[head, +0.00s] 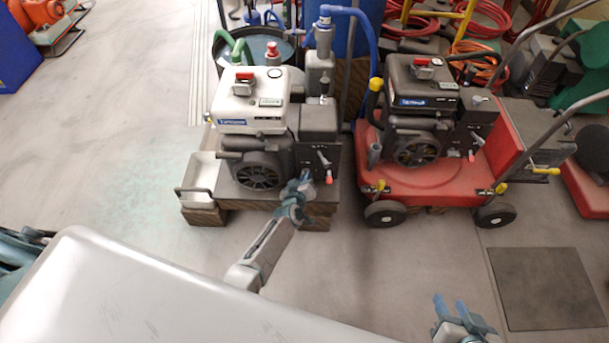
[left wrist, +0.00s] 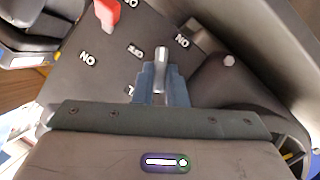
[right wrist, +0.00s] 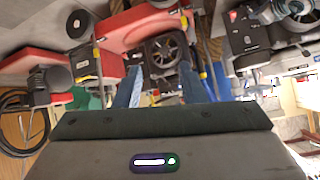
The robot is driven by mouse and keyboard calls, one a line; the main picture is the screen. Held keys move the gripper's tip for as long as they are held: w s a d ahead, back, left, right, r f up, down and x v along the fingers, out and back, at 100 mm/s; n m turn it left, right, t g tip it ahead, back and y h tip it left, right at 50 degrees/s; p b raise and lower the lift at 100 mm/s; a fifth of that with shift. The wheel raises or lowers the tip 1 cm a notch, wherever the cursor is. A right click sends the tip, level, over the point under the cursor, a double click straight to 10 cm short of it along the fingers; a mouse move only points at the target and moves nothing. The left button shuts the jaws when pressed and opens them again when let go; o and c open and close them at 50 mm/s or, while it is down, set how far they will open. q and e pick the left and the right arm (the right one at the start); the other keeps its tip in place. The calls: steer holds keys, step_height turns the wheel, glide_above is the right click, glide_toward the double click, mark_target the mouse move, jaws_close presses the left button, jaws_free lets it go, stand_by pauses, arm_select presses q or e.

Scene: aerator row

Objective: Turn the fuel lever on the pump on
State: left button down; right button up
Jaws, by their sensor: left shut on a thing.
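The pump (head: 248,112), with a white-topped engine, stands on wooden blocks left of centre in the head view. Its dark control panel (left wrist: 85,40) fills the top of the left wrist view, with "ON" labels upside down. My left gripper (head: 305,181) reaches the panel's lower part. In the left wrist view its fingers (left wrist: 162,80) are shut on a grey metal lever (left wrist: 162,56), whose tip sticks out between them. A red lever (left wrist: 107,14) is apart from the fingers, up and left. My right gripper (head: 451,306) is open and empty, away from the pump.
A red wheeled machine (head: 433,182) with a black engine stands right of the pump. A blue hose (head: 352,12) and a drum (head: 262,45) are behind the pump. A pale metal surface (head: 150,290) fills the lower left. The floor between is clear.

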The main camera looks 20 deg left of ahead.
arm_select(q)
steer(key=shift+d+m+g+y+p, duration=0.15)
steer(key=shift+m+g+y+p, duration=0.4)
steer(key=shift+m+p, duration=0.9)
steer(key=shift+d+m+g+y+p, duration=0.15)
steer(key=shift+m+y+p, duration=0.7)
steer(key=shift+p, duration=1.2)
arm_select(e)
steer(key=s+d+r+n+g+h, duration=0.1)
steer(key=s+d+r+g+h, duration=0.1)
steer(key=s+d+r+g, duration=0.1)
steer(key=shift+s+d+r+g+h, duration=0.4)
steer(key=shift+d+g, duration=0.6)
steer(key=shift+g, duration=0.9)
steer(key=shift+f, duration=0.15)
arm_select(q)
steer(key=c, duration=1.5)
jaws_free()
steer(key=shift+o, duration=0.2)
steer(key=shift+r, duration=0.1)
